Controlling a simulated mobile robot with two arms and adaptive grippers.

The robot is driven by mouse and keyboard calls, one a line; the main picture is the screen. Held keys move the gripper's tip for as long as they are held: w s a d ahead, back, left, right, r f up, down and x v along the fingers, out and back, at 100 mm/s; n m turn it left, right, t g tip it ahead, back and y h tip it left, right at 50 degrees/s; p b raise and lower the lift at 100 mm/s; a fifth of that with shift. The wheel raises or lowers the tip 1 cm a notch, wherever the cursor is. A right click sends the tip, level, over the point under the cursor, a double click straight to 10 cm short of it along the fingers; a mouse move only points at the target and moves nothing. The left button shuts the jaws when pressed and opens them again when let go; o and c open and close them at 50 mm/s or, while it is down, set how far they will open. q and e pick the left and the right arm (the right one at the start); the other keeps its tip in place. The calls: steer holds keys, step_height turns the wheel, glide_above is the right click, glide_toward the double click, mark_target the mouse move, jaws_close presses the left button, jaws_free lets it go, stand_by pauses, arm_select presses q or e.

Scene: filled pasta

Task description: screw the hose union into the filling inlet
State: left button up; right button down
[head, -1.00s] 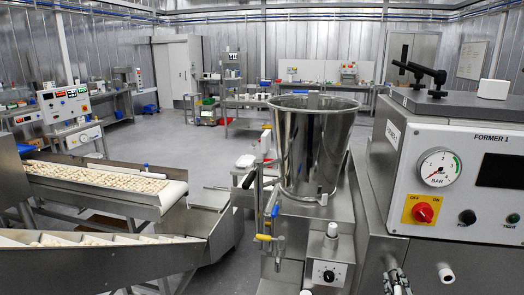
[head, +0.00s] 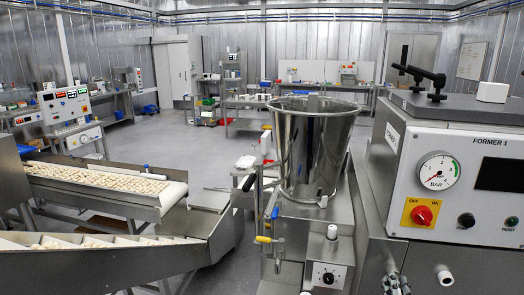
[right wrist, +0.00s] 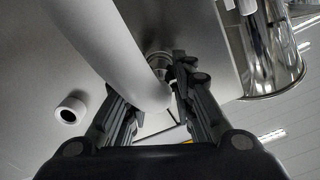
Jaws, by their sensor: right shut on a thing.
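The thick white hose (right wrist: 112,45) comes down from the top and bends between the fingers. A metal fitting (right wrist: 158,61) shows at the fingertips, partly behind the hose. I take it to be at the hose union, but the hose and fingers hide where union and inlet meet. I cannot tell whether they are engaged. My left gripper is not in view.
A white round stub (right wrist: 70,108) with a dark opening sticks out left of the gripper; a white stub also shows in the head view (head: 445,275). A steel hopper (head: 313,150) stands left of the control panel (head: 459,185). A pasta conveyor (head: 105,182) is at left.

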steer(key=m+b, duration=0.1)
steer(key=m, duration=0.4)
steer(key=shift+f, duration=0.1)
steer(key=m, duration=0.4)
steer(key=shift+b, duration=0.35)
steer(key=shift+m, duration=1.2)
steer(key=m+b, duration=0.1)
steer(key=m, duration=0.2)
steer(key=shift+m, duration=1.3)
